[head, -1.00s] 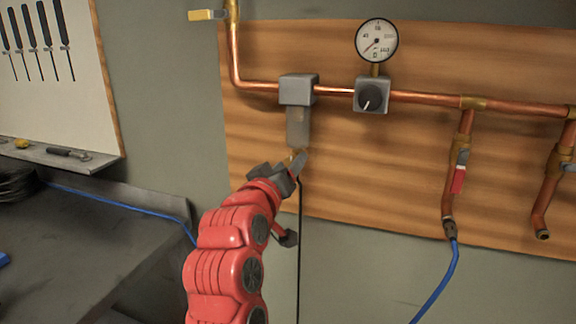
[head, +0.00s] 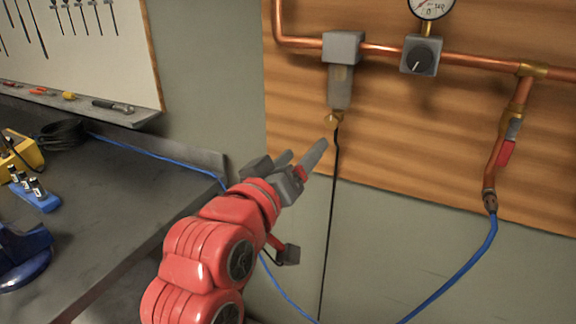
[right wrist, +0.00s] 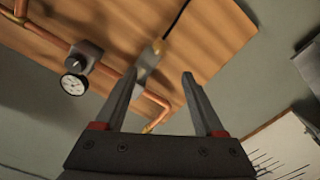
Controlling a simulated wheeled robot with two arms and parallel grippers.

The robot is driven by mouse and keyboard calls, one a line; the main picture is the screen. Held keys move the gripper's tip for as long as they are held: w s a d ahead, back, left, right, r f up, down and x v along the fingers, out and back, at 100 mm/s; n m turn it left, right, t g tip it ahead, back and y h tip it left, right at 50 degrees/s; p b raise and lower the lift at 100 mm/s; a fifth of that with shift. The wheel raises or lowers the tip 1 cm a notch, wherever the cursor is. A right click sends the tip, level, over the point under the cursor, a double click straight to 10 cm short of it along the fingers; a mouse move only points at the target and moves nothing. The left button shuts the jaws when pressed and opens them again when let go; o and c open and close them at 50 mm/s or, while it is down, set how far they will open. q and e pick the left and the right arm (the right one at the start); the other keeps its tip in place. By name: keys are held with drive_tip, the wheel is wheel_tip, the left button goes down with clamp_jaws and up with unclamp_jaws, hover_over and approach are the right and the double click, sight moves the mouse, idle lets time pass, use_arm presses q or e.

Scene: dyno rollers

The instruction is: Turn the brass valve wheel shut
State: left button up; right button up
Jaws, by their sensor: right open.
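The brass valve wheel (head: 333,119) is a small brass piece at the bottom of the grey filter bowl (head: 340,88), on the wooden panel. It also shows, small, in the right wrist view (right wrist: 158,46). How far it is turned cannot be told. My right gripper (head: 303,152) is open and empty, below and left of the wheel in the head view and apart from it. In the right wrist view its two fingers (right wrist: 160,75) are spread, with the filter and wheel beyond and between them. My left gripper is not in view.
Copper pipes (head: 455,57) cross the panel (head: 410,130), with a regulator knob (head: 422,60) and a red-handled valve (head: 506,152). A black tube (head: 330,235) hangs below the wheel. A blue hose (head: 470,262) hangs at right. A dark workbench (head: 130,185) stands at left.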

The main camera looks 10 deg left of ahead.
drive_tip(key=v, duration=0.4)
drive_tip(key=shift+s, duration=0.15)
